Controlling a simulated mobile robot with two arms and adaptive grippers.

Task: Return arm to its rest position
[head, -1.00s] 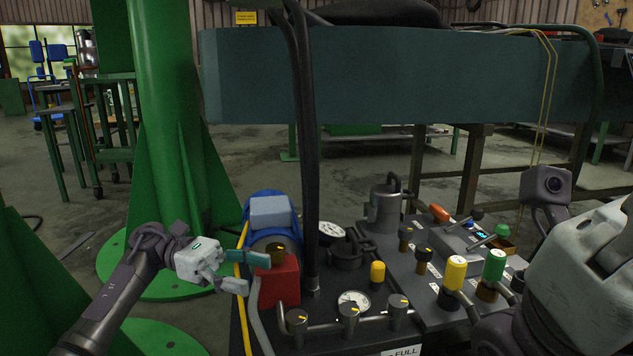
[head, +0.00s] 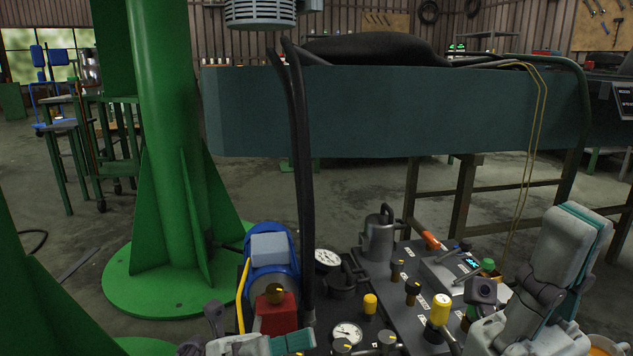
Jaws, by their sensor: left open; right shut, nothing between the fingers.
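My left gripper (head: 292,343) is at the bottom edge of the head view, beside and below the red block on the machine panel. It is open, but only one pale finger with a teal pad shows well; the rest is cut off by the frame. My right gripper (head: 572,235) is large at the right, in front of the panel's right end. Its white and teal fingers point up, shut, with nothing held. My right wrist camera (head: 481,291) stands beside it. The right gripper hides part of the panel.
The machine panel (head: 408,318) carries gauges, yellow-topped knobs (head: 440,308), a red block (head: 277,315) and a blue motor (head: 270,250). Black hoses (head: 299,180) rise from it. A green column (head: 168,130) stands left and a long dark beam (head: 430,115) lies behind. Floor shows between them.

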